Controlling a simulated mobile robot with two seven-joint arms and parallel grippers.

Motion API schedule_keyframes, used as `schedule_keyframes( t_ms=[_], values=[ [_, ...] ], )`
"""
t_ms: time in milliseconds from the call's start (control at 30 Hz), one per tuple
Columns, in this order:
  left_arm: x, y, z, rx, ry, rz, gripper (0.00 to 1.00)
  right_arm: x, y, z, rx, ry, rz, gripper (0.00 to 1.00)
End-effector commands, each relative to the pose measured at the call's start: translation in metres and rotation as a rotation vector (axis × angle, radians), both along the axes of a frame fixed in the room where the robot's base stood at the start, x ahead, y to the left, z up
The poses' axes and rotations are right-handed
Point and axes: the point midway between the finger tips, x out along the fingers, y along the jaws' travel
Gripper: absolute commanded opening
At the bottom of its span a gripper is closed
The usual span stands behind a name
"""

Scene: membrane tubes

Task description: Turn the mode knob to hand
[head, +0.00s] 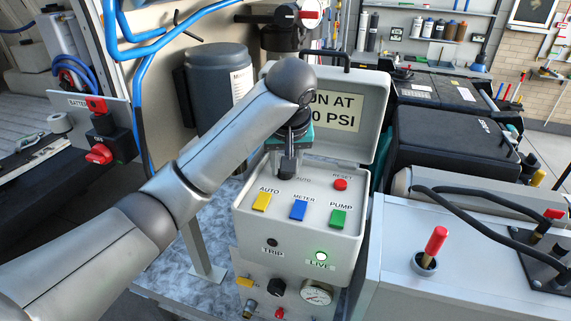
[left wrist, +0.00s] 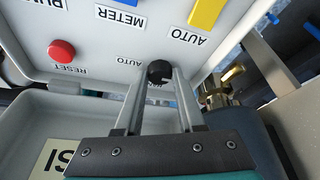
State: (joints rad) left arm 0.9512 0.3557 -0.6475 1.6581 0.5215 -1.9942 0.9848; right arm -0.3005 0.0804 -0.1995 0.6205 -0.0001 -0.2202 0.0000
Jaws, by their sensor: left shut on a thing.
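The mode knob (left wrist: 160,72) is a small black knob on the light grey control box (head: 243,226). My left gripper (left wrist: 159,80) is shut on it, with one finger on each side in the left wrist view. A small AUTO label is beside the knob, and another label is mostly hidden by a finger. Which way the knob points is unclear. In the head view my left gripper (head: 289,172) reaches down to the back of the panel and hides the knob. My right gripper is not in view.
The panel carries yellow (head: 261,201), blue (head: 298,210) and green (head: 338,218) switches and a red reset button (head: 340,184). The open lid (head: 372,85) stands behind my gripper. A dark canister (head: 215,85) stands left of it.

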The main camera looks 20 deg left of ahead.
Motion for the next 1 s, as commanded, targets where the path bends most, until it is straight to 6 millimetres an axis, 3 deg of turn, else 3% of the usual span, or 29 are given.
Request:
schedule_keyframes(
  t_ms=[100, 133, 367, 733, 1000],
  values=[
    [0.001, 0.001, 0.001, 0.0, -0.004, 0.001, 0.0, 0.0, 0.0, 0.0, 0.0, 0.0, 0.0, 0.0],
    [0.001, 0.001, 0.001, 0.0, -0.004, 0.001, 0.41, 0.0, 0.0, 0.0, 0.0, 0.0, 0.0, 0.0],
    [0.0, 0.0, 0.001, 0.001, -0.002, 0.0, 0.67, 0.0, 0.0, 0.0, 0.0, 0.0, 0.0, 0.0],
    [0.0, 0.0, 0.004, 0.001, -0.004, -0.002, 0.68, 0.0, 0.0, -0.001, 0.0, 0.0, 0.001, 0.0],
    [-0.01, -0.003, 0.031, 0.005, -0.006, -0.001, 0.68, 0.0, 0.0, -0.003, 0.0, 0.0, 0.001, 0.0]
  ],
)
